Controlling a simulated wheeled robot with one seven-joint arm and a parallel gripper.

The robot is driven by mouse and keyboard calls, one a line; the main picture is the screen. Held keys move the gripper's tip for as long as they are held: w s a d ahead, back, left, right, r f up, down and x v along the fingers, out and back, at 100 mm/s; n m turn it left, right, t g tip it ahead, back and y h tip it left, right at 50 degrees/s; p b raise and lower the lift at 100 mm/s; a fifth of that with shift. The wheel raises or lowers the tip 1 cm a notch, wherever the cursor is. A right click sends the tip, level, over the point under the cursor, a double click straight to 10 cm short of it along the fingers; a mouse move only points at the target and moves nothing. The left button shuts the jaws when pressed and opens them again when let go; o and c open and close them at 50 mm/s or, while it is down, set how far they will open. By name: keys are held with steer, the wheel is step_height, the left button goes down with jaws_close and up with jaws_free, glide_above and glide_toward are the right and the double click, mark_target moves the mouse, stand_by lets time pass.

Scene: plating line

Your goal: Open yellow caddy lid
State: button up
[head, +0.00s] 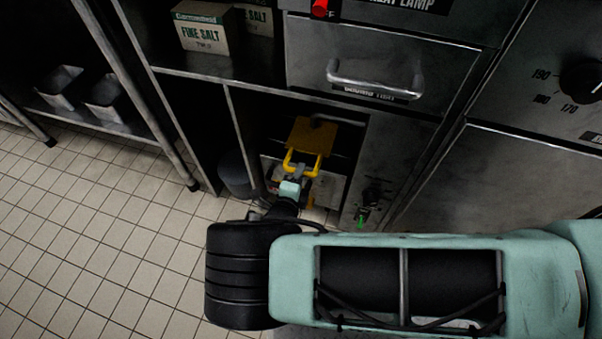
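The yellow caddy lid (313,136) shows in the head view inside a low, dark opening of the counter. It looks like a flat yellow panel with a yellow loop handle (301,165) at its near edge. The caddy's body below it is mostly hidden in shadow and behind my arm. My gripper (300,183) is at the handle, at the near side of the lid. Its fingers are too small and dark to tell whether they are open or shut, or whether they touch the handle.
A dark bin (236,174) stands just left of my gripper. A control panel with a green-lit switch (362,215) is close on the right. A drawer with a metal handle (373,83) is above the opening. Tiled floor (110,235) is clear at left.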

steer(key=shift+x, duration=0.9)
steer(key=shift+c, duration=0.3)
jaws_close()
steer(key=f+v, duration=0.2)
steer(key=v, duration=1)
steer(key=shift+s+f, duration=0.2)
steer(key=shift+f, duration=0.05)
steer(key=shift+o, duration=0.3)
jaws_free()
